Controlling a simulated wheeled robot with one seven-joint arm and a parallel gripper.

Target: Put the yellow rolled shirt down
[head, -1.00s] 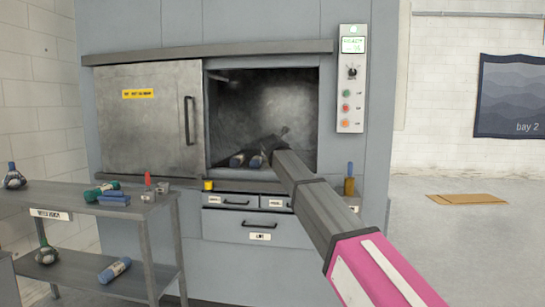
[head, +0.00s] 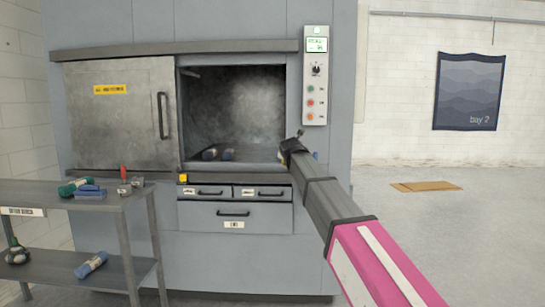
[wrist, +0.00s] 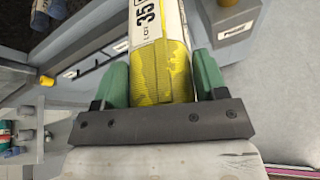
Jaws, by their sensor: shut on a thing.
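The yellow rolled shirt (wrist: 165,65) is a yellow and white roll with black print reading "LOT 35" in the wrist view. My gripper (wrist: 161,76) is shut on it, with a green finger against each side. In the head view my gripper (head: 291,148) is at the right edge of the washer opening, and only a small bit of yellow shows below it. The roll's far end is cut off in the wrist view. No surface is seen touching the roll.
The open washer chamber (head: 235,105) holds blue rolls (head: 210,154) near its front. Its sliding door (head: 120,118) is at the left. Flat cardboard (head: 427,186) lies on open floor at right.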

